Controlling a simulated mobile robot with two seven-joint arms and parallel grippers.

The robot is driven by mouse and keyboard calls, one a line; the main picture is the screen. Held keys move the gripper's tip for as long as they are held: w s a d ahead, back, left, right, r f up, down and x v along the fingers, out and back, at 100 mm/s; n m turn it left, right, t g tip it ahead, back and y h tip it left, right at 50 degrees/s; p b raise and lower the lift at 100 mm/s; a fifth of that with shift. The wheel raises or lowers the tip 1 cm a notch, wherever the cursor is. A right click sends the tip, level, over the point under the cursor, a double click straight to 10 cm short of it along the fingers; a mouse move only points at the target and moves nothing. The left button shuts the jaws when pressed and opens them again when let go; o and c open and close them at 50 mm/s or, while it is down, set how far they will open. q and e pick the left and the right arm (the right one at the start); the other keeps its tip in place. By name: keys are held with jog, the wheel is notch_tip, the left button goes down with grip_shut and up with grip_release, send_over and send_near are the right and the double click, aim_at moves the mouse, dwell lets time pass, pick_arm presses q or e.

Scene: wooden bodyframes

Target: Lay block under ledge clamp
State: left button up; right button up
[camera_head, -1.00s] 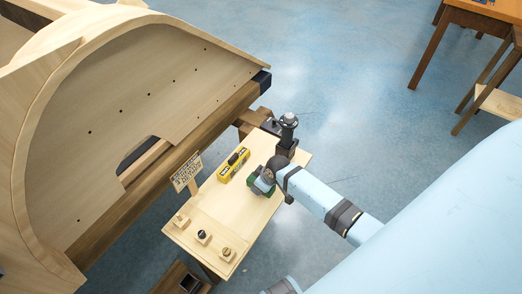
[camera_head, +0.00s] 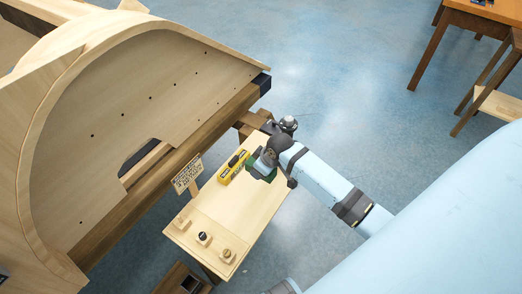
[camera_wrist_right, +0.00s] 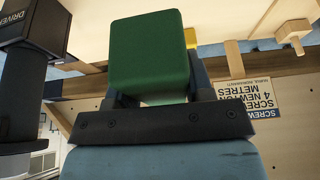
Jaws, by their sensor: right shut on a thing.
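A green block (camera_wrist_right: 150,55) fills the middle of the right wrist view, between the fingers of my right gripper (camera_wrist_right: 150,100), which is shut on it. In the head view my right gripper (camera_head: 264,164) is above the right side of the small wooden table, beside the yellow tool, and a green edge of the block shows under it. I cannot clearly make out the ledge clamp in either view. My left gripper is not in view.
A large curved wooden frame (camera_head: 120,110) stands to the left.

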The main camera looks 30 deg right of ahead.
notch_tip(320, 180, up, 8)
jog(key=shift+f+p, duration=0.1)
jog(key=shift+p, duration=0.3)
jog(key=shift+r, duration=0.75)
jog(key=shift+w+r, duration=0.15)
jog(key=shift+r, duration=0.05)
jog(key=w+a+r+m+h, duration=0.1)
jog(key=w+a+r+m, duration=0.15)
jog(key=r, duration=0.65)
jog(key=w+a+r+m+h, duration=0.15)
jog(key=w+a+r, duration=0.25)
jog(key=r, duration=0.5)
pick_arm(q)
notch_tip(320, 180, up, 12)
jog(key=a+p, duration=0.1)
jog(key=p, duration=1.2)
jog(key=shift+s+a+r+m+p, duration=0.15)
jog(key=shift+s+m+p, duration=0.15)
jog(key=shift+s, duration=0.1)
pick_arm(e)
jog(key=s+r, duration=0.8)
jog(key=s, duration=0.2)
jog(key=shift+s+r+y, duration=0.15)
jog(key=shift+r+y, duration=0.2)
jog(key=shift+r, duration=0.05)
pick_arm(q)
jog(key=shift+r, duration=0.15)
pick_arm(e)
jog(key=shift+f, duration=0.1)
